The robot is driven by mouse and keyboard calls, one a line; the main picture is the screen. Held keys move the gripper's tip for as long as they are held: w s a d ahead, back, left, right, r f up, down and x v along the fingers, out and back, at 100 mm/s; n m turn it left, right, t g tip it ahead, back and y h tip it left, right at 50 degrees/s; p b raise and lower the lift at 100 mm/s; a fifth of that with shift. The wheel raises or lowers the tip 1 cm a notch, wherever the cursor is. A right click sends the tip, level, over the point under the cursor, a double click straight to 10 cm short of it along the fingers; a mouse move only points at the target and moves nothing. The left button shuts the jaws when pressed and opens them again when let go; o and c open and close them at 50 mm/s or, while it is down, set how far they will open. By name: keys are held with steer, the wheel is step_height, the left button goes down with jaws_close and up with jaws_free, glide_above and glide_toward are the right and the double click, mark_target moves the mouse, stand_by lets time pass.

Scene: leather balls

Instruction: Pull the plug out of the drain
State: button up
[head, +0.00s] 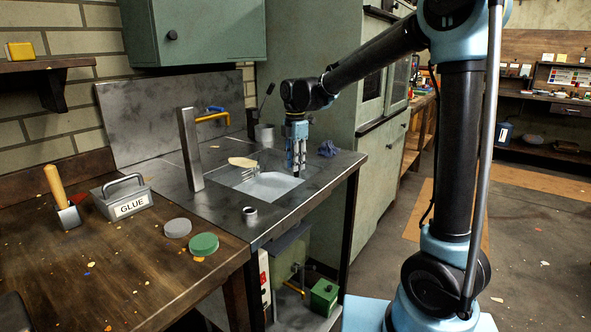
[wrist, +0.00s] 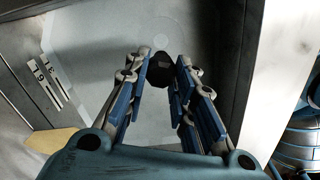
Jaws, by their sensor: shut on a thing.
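The sink basin (head: 262,190) is set in a dark metal counter, and its inside looks pale and cloudy. My gripper (head: 297,172) points down over the basin's right part. In the wrist view my gripper (wrist: 162,78) is shut on a dark, faceted knob, the plug (wrist: 160,69), held between the fingertips. Pale basin surface (wrist: 125,75) lies behind it, with a faint round outline near the plug. The drain hole cannot be made out. I cannot tell whether the plug is seated or raised.
A wooden paddle-like piece (head: 243,162) and slotted metal pieces (head: 250,173) lie at the basin's left edge. A yellow-handled tap (head: 213,117) and an upright metal post (head: 190,150) stand behind.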

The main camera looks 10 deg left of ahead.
steer(key=shift+f, duration=0.2)
steer(key=shift+f, duration=0.35)
steer(key=shift+f, duration=0.35)
steer(key=shift+f, duration=0.35)
